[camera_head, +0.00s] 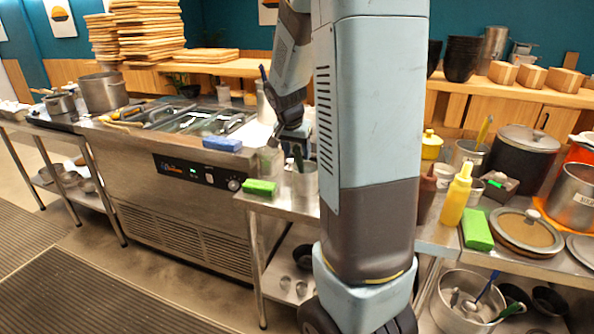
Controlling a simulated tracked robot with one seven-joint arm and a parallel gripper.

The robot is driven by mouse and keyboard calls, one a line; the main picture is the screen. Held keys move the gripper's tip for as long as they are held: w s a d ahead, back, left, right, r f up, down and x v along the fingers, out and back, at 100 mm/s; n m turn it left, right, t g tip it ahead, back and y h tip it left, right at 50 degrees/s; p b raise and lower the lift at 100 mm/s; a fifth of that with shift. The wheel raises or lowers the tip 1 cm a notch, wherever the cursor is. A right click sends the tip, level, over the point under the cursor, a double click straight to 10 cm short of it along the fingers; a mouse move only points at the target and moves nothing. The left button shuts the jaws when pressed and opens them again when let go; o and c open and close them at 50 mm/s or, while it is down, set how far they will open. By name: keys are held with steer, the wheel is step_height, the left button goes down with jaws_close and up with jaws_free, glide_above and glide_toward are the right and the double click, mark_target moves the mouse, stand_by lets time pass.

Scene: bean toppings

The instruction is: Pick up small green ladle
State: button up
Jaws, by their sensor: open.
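My gripper (285,137) hangs beside my column, over the small steel table. It is open, but its fingertips are small and partly lost against the background. Just below it stands a metal container (306,186) with a dark, greenish handle (298,158) sticking up. I cannot tell whether that is the small green ladle, as its lower end is hidden. Nothing is visibly held.
A green sponge (259,187) lies on the small table's front edge, and a blue sponge (222,144) on the steel counter (135,140) to the left. My column hides the middle. A yellow bottle (456,196) and lidded pots crowd the right table.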

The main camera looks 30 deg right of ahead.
mark_target(299, 164)
steer(key=x, duration=0.4)
jaws_close()
stand_by(0.5)
